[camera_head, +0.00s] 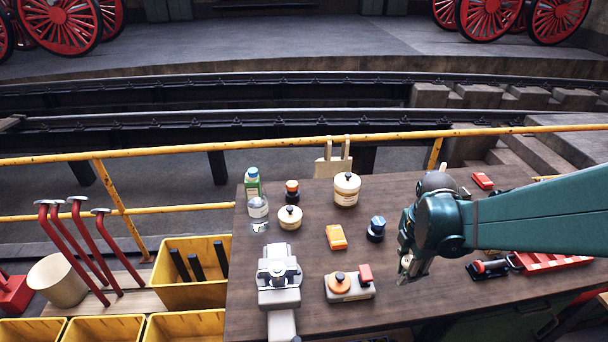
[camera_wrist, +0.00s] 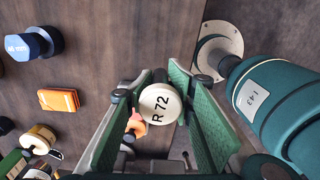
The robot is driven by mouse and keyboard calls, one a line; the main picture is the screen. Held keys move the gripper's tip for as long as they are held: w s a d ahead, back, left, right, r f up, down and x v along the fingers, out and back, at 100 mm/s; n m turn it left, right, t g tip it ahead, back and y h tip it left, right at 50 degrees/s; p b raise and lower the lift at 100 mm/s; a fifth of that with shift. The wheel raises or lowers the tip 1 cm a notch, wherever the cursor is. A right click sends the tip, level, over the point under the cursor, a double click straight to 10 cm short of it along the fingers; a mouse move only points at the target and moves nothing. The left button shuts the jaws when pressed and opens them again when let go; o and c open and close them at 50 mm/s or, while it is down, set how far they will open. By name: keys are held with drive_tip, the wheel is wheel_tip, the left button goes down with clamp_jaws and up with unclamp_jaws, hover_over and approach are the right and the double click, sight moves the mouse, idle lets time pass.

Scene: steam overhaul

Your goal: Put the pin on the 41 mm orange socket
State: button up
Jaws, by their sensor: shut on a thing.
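My gripper (camera_head: 408,265) is over the front right part of the table. In the wrist view its green fingers (camera_wrist: 163,95) stand either side of a dark piece with a round white face marked "R 72", which I take to be the pin (camera_wrist: 160,105). The gripper is shut on it; the head view mostly hides it. In the wrist view an orange part (camera_wrist: 136,126) shows behind the fingers, partly hidden. No 41 mm marking is readable.
A blue socket (camera_head: 376,228), marked 46 mm in the wrist view, and an orange box (camera_head: 337,237) stand behind. Cream pots (camera_head: 346,188), a bottle (camera_head: 258,212) and a grey vise (camera_head: 279,277) are farther left. A red toolbox (camera_head: 552,262) lies right.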

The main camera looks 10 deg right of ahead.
drive_tip(key=w+a+r+p, duration=0.1)
drive_tip(key=w+a+r, duration=0.15)
drive_tip(key=w, duration=0.65)
drive_tip(key=w+a+r+p, duration=0.2)
drive_tip(key=w+a, duration=0.1)
drive_tip(key=w, duration=0.7)
drive_tip(key=w+a+r+p, duration=0.1)
drive_tip(key=w+a+r, duration=0.15)
drive_tip(key=w, duration=0.65)
drive_tip(key=w+a+r+n+p, duration=0.1)
drive_tip(key=w+a+p, duration=0.2)
drive_tip(key=w+a, duration=1.7)
drive_tip(key=shift+w+r, duration=0.15)
drive_tip(key=shift+w, duration=0.55)
drive_tip(key=p, duration=0.1)
hover_over(292, 184)
drive_tip(key=shift+w+f, duration=0.1)
drive_tip(key=shift+f, duration=3)
drive_tip(key=shift+f, duration=1.9)
